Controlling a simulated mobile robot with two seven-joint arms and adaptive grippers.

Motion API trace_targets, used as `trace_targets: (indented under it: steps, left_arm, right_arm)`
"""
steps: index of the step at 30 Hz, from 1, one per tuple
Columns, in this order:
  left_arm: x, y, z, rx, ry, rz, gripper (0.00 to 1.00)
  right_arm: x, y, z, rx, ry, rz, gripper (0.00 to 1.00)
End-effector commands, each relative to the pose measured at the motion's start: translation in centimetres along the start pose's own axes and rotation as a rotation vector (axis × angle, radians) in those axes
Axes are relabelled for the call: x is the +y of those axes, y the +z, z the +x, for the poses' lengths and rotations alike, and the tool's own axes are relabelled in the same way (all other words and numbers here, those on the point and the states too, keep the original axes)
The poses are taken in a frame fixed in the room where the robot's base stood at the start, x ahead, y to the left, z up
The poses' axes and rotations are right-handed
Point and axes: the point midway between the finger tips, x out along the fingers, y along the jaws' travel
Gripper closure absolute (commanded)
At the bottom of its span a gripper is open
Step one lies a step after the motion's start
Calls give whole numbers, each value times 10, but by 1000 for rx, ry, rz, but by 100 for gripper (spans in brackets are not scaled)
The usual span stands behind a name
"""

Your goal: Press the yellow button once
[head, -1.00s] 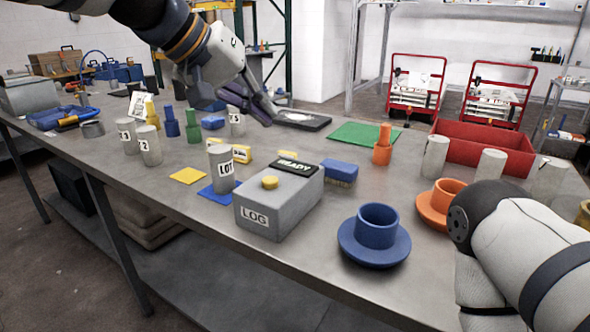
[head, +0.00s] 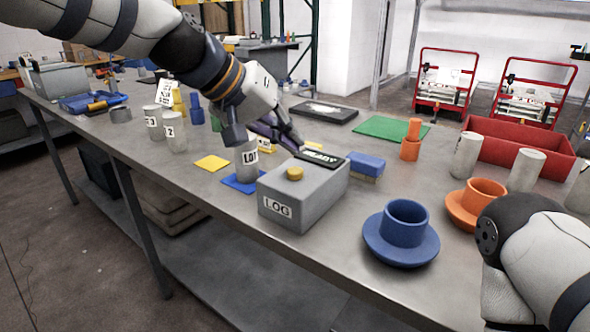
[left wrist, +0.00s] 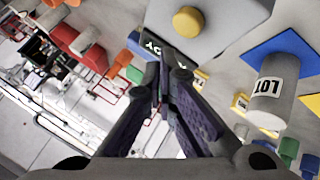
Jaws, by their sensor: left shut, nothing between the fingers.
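The yellow button (head: 295,174) sits on top of a grey box marked LOG (head: 305,200). The box has a dark READY plate (head: 320,158) on its far top edge. My left gripper (head: 295,146) is shut and empty, just behind the box by the READY plate and above the table. In the left wrist view, the yellow button (left wrist: 189,20) shows beyond the shut fingertips (left wrist: 163,85), apart from them, and the fingers cover part of the READY plate. Of my right arm only a pale link shows at the lower right; its gripper is out of view.
A grey LOT cylinder (head: 247,160) on a blue mat (head: 244,184) stands left of the box. A blue sponge-like block (head: 366,166) lies right of it. A blue cup on a saucer (head: 402,232) stands to the front right. Grey cylinders (head: 174,130) stand farther left.

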Motion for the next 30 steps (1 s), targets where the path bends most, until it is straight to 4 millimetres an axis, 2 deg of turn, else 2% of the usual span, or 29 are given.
trace_targets:
  steps: [8, 30]
  left_arm:
    - [-8, 8, 11, 2, 0, 2, 100]
    - [-8, 8, 11, 3, 0, 3, 100]
  right_arm:
    - [0, 0, 0, 1, 0, 0, 60]
    - [0, 0, 0, 1, 0, 0, 60]
